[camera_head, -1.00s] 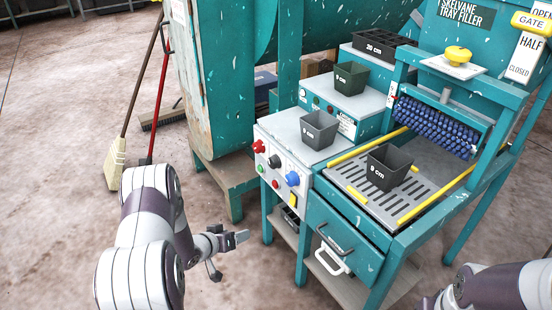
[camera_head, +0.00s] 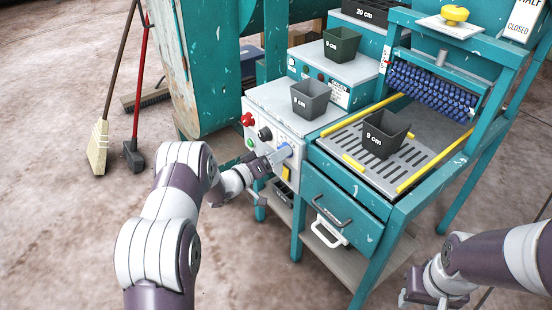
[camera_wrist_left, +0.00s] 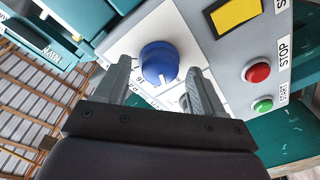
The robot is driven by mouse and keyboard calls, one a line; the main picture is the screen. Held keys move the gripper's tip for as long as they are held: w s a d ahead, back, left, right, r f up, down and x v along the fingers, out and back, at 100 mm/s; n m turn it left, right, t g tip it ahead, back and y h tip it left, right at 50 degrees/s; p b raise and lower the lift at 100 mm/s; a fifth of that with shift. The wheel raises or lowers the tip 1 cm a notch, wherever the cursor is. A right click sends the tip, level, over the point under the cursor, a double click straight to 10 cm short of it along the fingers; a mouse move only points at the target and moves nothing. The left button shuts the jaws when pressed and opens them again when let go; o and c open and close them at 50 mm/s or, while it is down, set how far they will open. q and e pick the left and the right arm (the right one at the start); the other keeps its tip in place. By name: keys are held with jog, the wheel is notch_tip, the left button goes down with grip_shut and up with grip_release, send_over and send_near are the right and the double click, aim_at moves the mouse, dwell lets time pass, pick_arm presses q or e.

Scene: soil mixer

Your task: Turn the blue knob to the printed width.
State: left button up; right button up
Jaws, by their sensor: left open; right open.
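The blue knob (camera_wrist_left: 159,62) is on the white front panel, with a scale printed around it in the left wrist view. My right gripper (camera_head: 430,290) is open at the lower right, away from the machine.
Beside the knob are a yellow switch (camera_wrist_left: 235,14), a red stop button (camera_wrist_left: 258,72) and a green start button (camera_wrist_left: 263,105). A drawer (camera_head: 336,212) lies below right.

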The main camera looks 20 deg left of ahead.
pick_arm(q)
jog(key=shift+c, duration=0.3)
jog(key=c, duration=1)
jog(key=shift+m, duration=0.4)
jog(key=m+h+b, duration=0.1)
jog(key=m+b, duration=0.3)
jog(key=m, duration=0.7)
jog(key=m+h+b, duration=0.1)
jog(key=m+b, duration=0.3)
jog(key=m, duration=0.7)
jog(key=shift+d+f+m, duration=0.1)
jog(key=shift+f+m, duration=0.1)
jog(key=shift+m, duration=0.1)
